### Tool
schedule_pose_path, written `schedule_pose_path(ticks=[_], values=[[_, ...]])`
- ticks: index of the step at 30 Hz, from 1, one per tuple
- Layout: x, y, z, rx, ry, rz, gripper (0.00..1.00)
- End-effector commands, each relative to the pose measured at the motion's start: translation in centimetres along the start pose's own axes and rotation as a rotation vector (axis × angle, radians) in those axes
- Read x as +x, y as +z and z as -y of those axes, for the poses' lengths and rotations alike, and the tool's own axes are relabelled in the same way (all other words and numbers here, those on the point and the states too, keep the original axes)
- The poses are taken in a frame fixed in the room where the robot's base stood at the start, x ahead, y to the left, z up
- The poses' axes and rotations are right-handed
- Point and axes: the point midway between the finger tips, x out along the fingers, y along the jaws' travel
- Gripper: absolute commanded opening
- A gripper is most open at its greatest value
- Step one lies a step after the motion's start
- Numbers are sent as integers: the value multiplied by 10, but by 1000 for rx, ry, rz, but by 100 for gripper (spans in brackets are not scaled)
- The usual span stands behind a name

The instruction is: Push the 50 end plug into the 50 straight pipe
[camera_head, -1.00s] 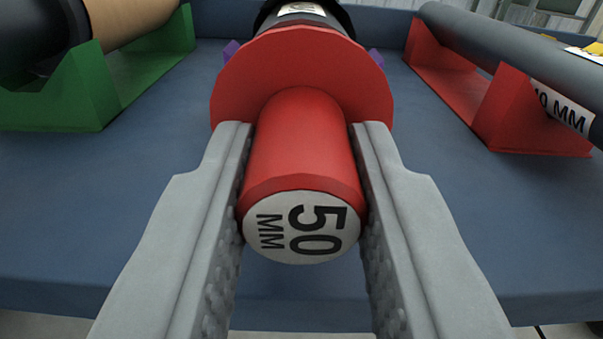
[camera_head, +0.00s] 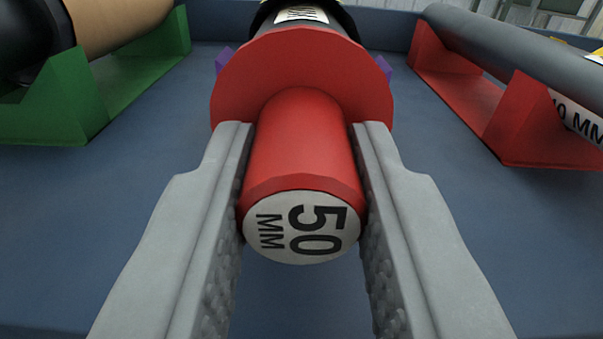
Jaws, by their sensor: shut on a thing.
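The red 50 end plug (camera_head: 302,150) is held between the two grey fingers of my gripper (camera_head: 303,180). Its round white face reads "50 MM" and points toward the camera, with the text turned on its side. Its wide red flange lies beyond the fingertips. Directly behind the flange is a dark pipe with a white label (camera_head: 302,14), seemingly the 50 straight pipe, lined up with the plug. The flange hides the pipe's near end, so I cannot tell whether the plug is inside it or how deep. Small purple holder parts (camera_head: 383,66) show at both sides of the flange.
A green holder (camera_head: 50,105) with a black and tan cylinder (camera_head: 115,22) stands at the left. A red holder (camera_head: 530,125) with a long grey pipe (camera_head: 510,45) stands at the right. The blue table surface (camera_head: 150,200) between them is clear.

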Motion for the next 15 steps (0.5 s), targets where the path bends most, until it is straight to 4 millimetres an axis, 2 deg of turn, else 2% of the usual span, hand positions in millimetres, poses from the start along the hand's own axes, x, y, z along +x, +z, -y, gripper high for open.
schedule_pose_path(ticks=[15], values=[[10, 0, 0, 0, 0, -1, 3]])
